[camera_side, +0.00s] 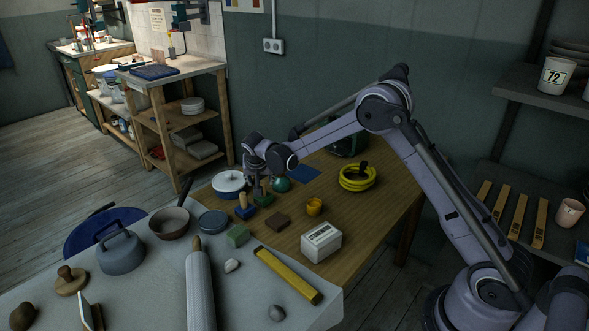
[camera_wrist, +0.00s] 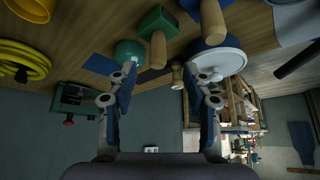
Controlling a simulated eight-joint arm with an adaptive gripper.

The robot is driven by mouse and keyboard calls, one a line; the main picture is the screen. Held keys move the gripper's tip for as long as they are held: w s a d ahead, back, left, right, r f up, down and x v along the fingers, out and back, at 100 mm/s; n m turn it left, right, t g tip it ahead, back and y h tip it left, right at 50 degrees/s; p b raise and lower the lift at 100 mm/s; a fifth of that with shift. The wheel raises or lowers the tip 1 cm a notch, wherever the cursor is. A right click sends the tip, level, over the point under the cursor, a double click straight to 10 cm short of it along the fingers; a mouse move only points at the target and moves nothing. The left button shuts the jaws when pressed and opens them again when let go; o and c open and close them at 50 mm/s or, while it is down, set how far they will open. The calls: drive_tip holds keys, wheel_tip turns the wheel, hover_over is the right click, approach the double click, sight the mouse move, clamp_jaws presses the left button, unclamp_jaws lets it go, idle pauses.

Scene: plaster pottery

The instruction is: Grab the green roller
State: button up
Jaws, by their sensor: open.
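A green block-shaped piece with a wooden handle (camera_side: 264,199), the closest match to the green roller, stands on the wooden table below my gripper (camera_side: 259,179). In the wrist view the green piece (camera_wrist: 157,20) is at the top middle, its handle pointing down the picture. My gripper (camera_wrist: 163,80) is open and empty in the wrist view, apart from the piece. A green round object (camera_side: 281,184) sits just right of it and also shows in the wrist view (camera_wrist: 128,52). I cannot tell whether the green piece has a rolling part.
A blue block with a wooden handle (camera_side: 244,212) stands close left of the green piece. A white-and-blue round pot (camera_side: 229,183) is behind it. A brown block (camera_side: 278,222), yellow cup (camera_side: 314,207) and yellow coil (camera_side: 357,178) lie to the right.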

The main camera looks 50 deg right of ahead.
drive_tip(key=shift+d+x, duration=0.1)
drive_tip(key=shift+x, duration=1.95)
drive_tip(key=shift+d+x, duration=0.15)
drive_tip(key=shift+x, duration=1.95)
drive_tip(key=shift+r, duration=0.1)
